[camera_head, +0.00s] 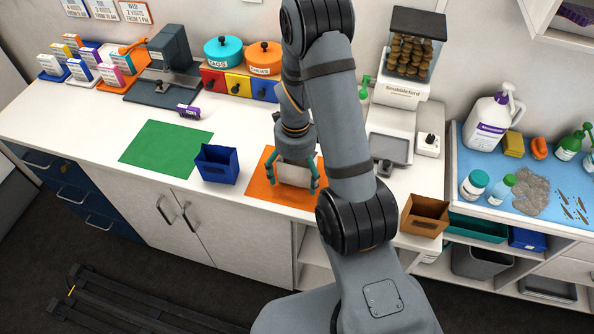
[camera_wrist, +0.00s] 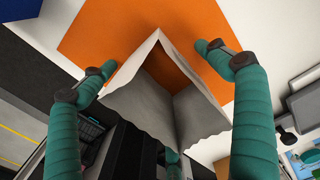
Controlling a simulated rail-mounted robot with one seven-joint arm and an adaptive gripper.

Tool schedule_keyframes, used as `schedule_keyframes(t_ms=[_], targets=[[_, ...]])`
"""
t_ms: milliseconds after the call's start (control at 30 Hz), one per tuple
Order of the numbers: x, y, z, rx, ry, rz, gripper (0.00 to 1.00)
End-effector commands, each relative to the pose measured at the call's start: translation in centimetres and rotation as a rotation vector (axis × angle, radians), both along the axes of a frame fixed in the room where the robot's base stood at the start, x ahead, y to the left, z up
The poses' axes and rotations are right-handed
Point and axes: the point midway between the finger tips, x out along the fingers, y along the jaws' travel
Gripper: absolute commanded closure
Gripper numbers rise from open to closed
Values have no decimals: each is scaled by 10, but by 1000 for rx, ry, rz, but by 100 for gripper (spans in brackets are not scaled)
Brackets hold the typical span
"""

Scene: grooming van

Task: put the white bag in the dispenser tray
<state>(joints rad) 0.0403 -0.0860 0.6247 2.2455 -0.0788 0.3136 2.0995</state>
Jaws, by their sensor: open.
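The white bag (camera_head: 292,176) stands open-topped on the orange mat (camera_head: 262,193) at mid counter. In the wrist view the bag (camera_wrist: 142,102) shows its open mouth, with orange seen inside it. My gripper (camera_head: 295,173) is open over the bag, with one teal finger on either side. In the wrist view my gripper (camera_wrist: 154,56) has its fingertips apart, spread wider than the bag's far corner; contact is not clear. The grey dispenser tray (camera_head: 388,149) is under the treat dispenser (camera_head: 402,92), right of my arm, and looks empty.
A blue bag (camera_head: 217,166) stands beside the green mat (camera_head: 160,146), left of my gripper. A brown bag (camera_head: 424,214) stands near the front edge, below the tray. A white knob box (camera_head: 428,144) is right of the tray. My arm hides counter between bag and tray.

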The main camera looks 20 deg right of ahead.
Motion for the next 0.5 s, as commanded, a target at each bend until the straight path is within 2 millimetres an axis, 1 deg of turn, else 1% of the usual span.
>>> schedule_keyframes(t_ms=[133, 500], targets=[[0, 0, 0, 0, 0, 0, 12], [0, 0, 0, 0, 0, 0, 33]])
